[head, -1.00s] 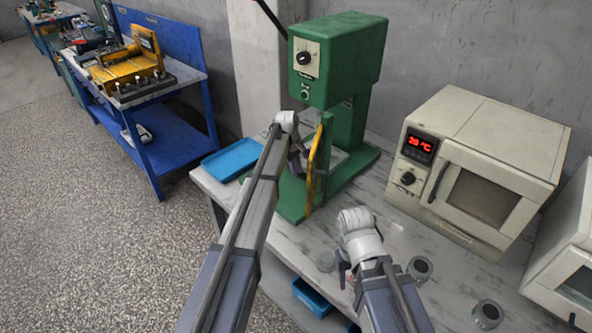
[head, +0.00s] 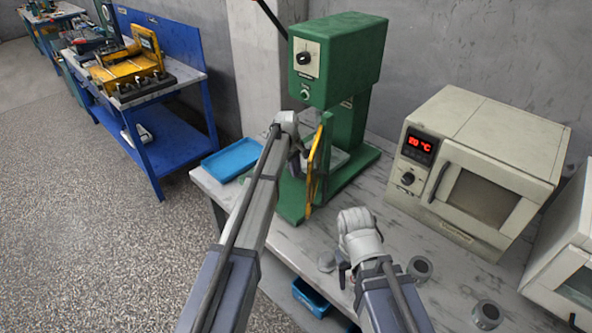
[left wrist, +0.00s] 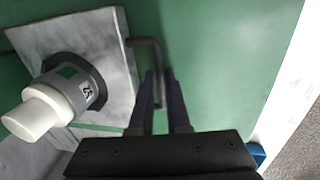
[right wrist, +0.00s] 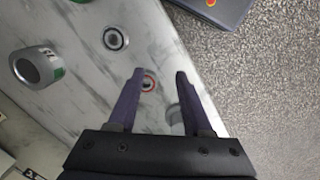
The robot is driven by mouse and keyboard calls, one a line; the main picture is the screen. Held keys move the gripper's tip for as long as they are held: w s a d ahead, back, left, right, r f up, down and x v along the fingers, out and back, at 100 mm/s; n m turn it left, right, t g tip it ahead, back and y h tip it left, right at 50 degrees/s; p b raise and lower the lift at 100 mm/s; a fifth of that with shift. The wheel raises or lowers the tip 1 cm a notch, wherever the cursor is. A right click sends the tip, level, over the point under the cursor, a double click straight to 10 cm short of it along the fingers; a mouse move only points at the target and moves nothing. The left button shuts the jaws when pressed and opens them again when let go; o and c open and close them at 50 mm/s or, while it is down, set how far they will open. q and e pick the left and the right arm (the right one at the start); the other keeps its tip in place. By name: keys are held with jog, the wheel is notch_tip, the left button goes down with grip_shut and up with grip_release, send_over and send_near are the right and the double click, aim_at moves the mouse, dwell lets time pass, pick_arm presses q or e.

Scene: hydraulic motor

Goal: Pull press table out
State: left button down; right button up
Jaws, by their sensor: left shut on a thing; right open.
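The green press (head: 340,60) stands on the bench. Its press table (left wrist: 105,45) is a grey metal plate on the green base in the left wrist view. A dark bent handle (left wrist: 157,60) sticks out from the plate's side. My left gripper (left wrist: 160,78) is shut on this handle; it also shows beside the press in the head view (head: 297,163), partly hidden by its own arm. A dark grey ring part with a white plug (left wrist: 52,105) sits on the plate. My right gripper (right wrist: 158,76) is open and empty above the bench; in the head view (head: 343,273) it is near the front edge.
A yellow guard (head: 316,160) stands at the press's front, close to my left gripper. A blue tray (head: 231,159) lies at the bench's left end. A beige oven (head: 475,165) stands to the right. Grey rings (head: 420,268) lie near my right gripper.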

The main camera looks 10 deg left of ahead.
pick_arm(q)
jog(key=s+a, duration=0.3)
jog(key=s, duration=0.2)
jog(key=s+a, duration=0.3)
jog(key=s, duration=0.2)
jog(key=s+a, duration=0.3)
jog(key=s, duration=0.2)
jog(key=shift+a, duration=0.4)
jog(key=c, duration=0.9)
grip_release()
jog(key=r+p, duration=0.5)
jog(key=s+a+r+p, duration=0.1)
jog(key=r+p, duration=0.1)
jog(key=shift+r+p, duration=0.3)
jog(key=shift+r, duration=0.05)
pick_arm(e)
notch_tip(320, 180, up, 8)
jog(key=shift+f, duration=0.2)
pick_arm(q)
jog(key=shift+d, duration=0.1)
